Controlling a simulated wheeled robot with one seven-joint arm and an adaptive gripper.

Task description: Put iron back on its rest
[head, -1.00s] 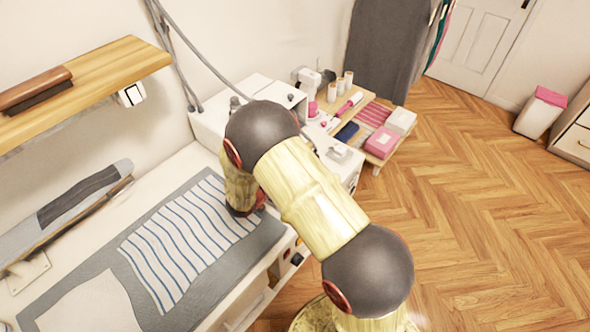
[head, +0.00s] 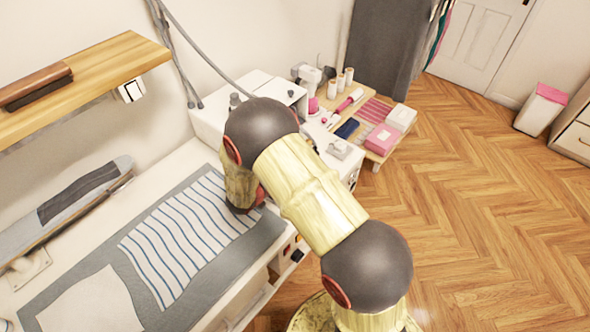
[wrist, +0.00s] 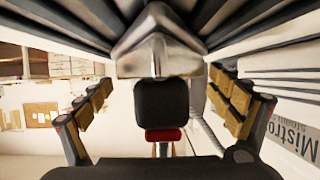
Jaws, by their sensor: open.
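My gripper (wrist: 162,97) is open in the wrist view, with tan-padded fingers apart at left and right. Between and beyond the fingers is a dark rounded piece (wrist: 162,101) with a red band below it. A pale metallic wedge (wrist: 150,50) is above it. I cannot tell for sure whether either belongs to the iron. In the head view my arm hides the gripper and whatever is at it, at the right end of the ironing surface. I cannot make out the iron or its rest with certainty there.
A blue-striped cloth (head: 175,240) lies on the grey pad (head: 275,226). A white machine (head: 207,120) stands behind my arm. A wooden shelf (head: 110,62) overhangs at upper left. A low table with pink boxes (head: 383,139) is at the back. Wooden floor (head: 480,200) at right is clear.

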